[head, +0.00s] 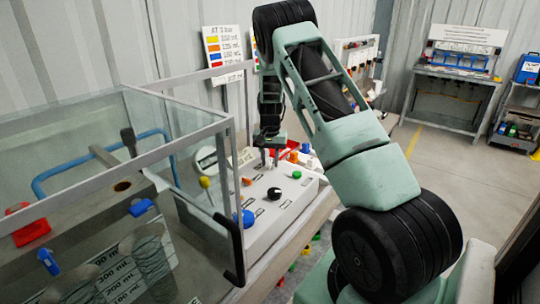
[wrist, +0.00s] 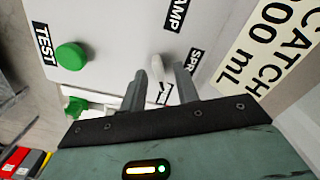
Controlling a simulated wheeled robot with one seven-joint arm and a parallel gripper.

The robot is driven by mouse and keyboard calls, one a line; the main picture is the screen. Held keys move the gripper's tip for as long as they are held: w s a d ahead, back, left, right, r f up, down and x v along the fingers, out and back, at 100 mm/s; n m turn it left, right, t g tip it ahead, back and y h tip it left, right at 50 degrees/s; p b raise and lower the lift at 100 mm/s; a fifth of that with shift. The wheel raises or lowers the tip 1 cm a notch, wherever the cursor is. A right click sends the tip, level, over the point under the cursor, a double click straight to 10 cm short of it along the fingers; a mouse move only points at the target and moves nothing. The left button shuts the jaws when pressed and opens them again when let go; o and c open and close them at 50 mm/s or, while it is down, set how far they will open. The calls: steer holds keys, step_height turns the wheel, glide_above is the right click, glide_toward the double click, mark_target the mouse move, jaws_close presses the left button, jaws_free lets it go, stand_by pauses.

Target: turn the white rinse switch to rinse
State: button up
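A small white switch (wrist: 158,68) stands on the light control panel in the wrist view. It shows just at the gap between the fingertips of my gripper (wrist: 160,73). The fingers are apart, one on each side of it; I cannot tell whether they touch it. A label between the fingers is mostly hidden, so the word rinse cannot be read. Another label beside it starts "SPR". In the head view my gripper (head: 271,157) points down at the far part of the white control box (head: 285,215). The white switch cannot be made out there.
A green button (wrist: 71,57) marked TEST is left of the fingers, with a green knob (wrist: 76,105) below. A blue knob (head: 243,218) and a black knob (head: 274,193) are nearer on the box. A glass-walled tank (head: 165,110) stands left of it.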

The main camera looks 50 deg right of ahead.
mark_target(270, 161)
step_height(270, 161, up, 17)
steer(key=b, duration=0.3)
steer(key=shift+r, duration=0.2)
stand_by(0.5)
